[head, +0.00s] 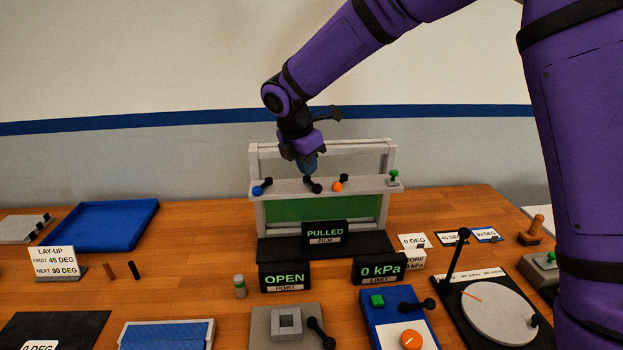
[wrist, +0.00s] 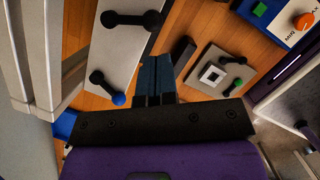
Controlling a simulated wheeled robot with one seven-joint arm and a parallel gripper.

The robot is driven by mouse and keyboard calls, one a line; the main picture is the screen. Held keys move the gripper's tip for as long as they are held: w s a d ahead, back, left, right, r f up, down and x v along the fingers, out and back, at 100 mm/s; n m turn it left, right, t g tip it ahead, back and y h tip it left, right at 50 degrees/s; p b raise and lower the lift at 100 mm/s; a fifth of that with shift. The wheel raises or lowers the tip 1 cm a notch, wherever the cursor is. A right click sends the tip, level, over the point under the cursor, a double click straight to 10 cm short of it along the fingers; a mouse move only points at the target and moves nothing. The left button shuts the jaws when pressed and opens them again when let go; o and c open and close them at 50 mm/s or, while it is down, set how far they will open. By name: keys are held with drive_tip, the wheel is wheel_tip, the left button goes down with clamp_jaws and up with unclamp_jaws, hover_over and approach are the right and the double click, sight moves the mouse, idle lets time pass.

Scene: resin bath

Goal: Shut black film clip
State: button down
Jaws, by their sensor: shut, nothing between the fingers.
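The black film clip (head: 313,186) is a short dark lever with round black ends on the pale ledge of the upright frame (head: 390,205). It lies slanted, between the blue-ended clip (head: 262,187) and the orange-ended clip (head: 341,184). In the wrist view the black clip (wrist: 133,20) lies across the pale ledge, with the blue-ended clip (wrist: 107,87) nearer. My gripper (head: 308,172) points down just above the black clip in the head view. Its blue fingers (wrist: 156,65) are together and empty, beside the ledge edge in the wrist view. I cannot tell whether they touch the clip.
A green-knobbed fitting (head: 394,178) stands at the ledge's right end. The film sign (head: 325,233) reads PULLED, the port sign (head: 284,277) OPEN, the limit sign (head: 380,268) 0 kPa. A blue tray (head: 103,225) lies left. Bare wood lies between the tray and frame.

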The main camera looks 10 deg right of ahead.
drive_tip(key=shift+v, duration=2.75)
